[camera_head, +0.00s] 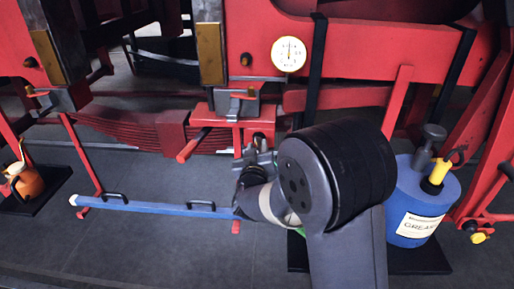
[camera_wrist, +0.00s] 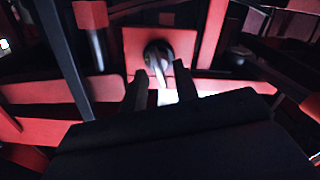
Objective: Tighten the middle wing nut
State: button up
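In the wrist view a dark round fitting with a pale bar hanging from it (camera_wrist: 158,58) sits on a red plate (camera_wrist: 133,42). It looks like a wing nut, but I cannot tell whether it is the middle one. My gripper (camera_wrist: 161,78) is open, its two dark fingers apart on either side of the bar's lower end. I cannot tell whether they touch it. In the head view my gripper (camera_head: 258,158) is just below a red box (camera_head: 225,124) under the gauge. A small dark fitting (camera_head: 258,139) shows on that box, partly hidden by my gripper.
A white-faced gauge (camera_head: 289,54) is above. A blue bar with handles (camera_head: 150,206) lies low at left. A blue grease can (camera_head: 410,205) stands right of my arm, and an orange oil can (camera_head: 26,182) at far left. Grey floor is clear below the blue bar.

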jog(key=shift+c, duration=0.4)
grip_shut()
jog(key=shift+f+m+b, duration=0.1)
jog(key=shift+m+b, duration=0.2)
jog(key=shift+b, duration=0.25)
jog(key=m+b, duration=0.2)
jog(key=b, duration=0.2)
jog(key=shift+f+m, duration=0.15)
jog(key=shift+m, duration=0.25)
jog(key=m+b, duration=0.6)
jog(key=shift+d, duration=0.15)
jog(key=m+b, duration=0.5)
jog(key=m, duration=0.1)
jog(key=shift+d+m, duration=0.1)
jog(key=shift+m, duration=0.2)
jog(key=m+b, duration=0.4)
jog(key=m, duration=0.1)
jog(key=shift+m, duration=0.4)
